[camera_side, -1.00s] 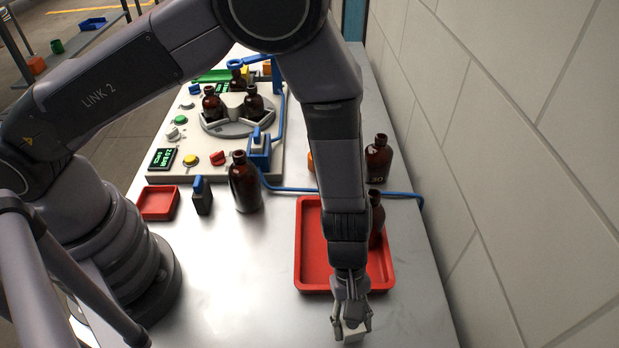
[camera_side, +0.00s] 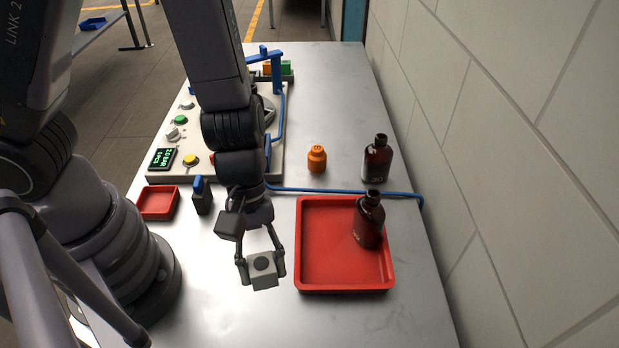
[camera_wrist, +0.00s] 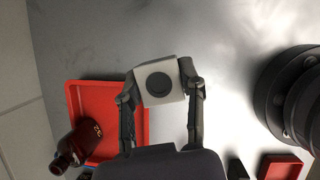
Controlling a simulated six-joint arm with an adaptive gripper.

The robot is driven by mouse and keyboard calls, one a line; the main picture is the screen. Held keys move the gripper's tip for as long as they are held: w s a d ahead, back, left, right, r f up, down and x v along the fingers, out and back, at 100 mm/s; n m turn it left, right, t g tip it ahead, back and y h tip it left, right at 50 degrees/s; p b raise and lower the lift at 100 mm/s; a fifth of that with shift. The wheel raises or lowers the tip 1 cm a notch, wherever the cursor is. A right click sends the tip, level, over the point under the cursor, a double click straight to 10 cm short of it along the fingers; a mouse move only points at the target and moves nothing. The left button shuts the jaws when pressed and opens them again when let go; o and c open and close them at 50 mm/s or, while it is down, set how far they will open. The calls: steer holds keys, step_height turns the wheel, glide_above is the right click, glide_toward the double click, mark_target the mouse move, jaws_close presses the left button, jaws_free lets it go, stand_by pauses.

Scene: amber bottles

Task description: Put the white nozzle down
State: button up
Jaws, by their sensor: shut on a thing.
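The white nozzle (camera_side: 263,273) is a small pale block with a dark round spot on its face. My gripper (camera_side: 261,267) is shut on it, with one finger on each side. The nozzle is held left of the large red tray, over the table; the gap beneath it is hard to judge. In the wrist view the white nozzle (camera_wrist: 161,84) sits between the two fingertips of my gripper (camera_wrist: 160,88), its dark spot facing the camera.
The large red tray (camera_side: 312,280) holds an amber bottle (camera_side: 368,222). Another amber bottle (camera_side: 377,160) and an orange container (camera_side: 317,159) stand behind it. A small red tray (camera_side: 157,203) and a dark blue-topped item (camera_side: 202,196) stand left. The front table is clear.

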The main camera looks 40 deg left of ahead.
steer(key=w+a+n+t, duration=0.2)
steer(key=w+a+n, duration=0.3)
steer(key=w, duration=0.6)
steer(key=w+a+n+t, duration=0.2)
steer(key=w+a+n, duration=0.3)
steer(key=w, duration=0.6)
steer(key=w+a+n+t+y, duration=0.2)
steer(key=w+a+n+t, duration=0.1)
steer(key=w+a+n, duration=0.8)
steer(key=shift+m, duration=0.7)
steer(key=w+a+f, duration=0.1)
steer(key=w+f, duration=0.1)
steer(key=w, duration=0.2)
steer(key=w+a+f, duration=0.1)
steer(key=w+f, duration=0.2)
steer(key=w, duration=0.2)
steer(key=w+a+f, duration=0.1)
steer(key=w+f, duration=0.2)
steer(key=w, duration=0.1)
steer(key=shift+w+f, duration=0.1)
steer(key=shift+w, duration=0.3)
steer(key=shift+w+f+g, duration=0.3)
steer(key=shift+w+f, duration=0.1)
steer(key=shift+f, duration=0.1)
steer(key=shift+w+f, duration=0.2)
steer(key=shift+f, duration=1.45)
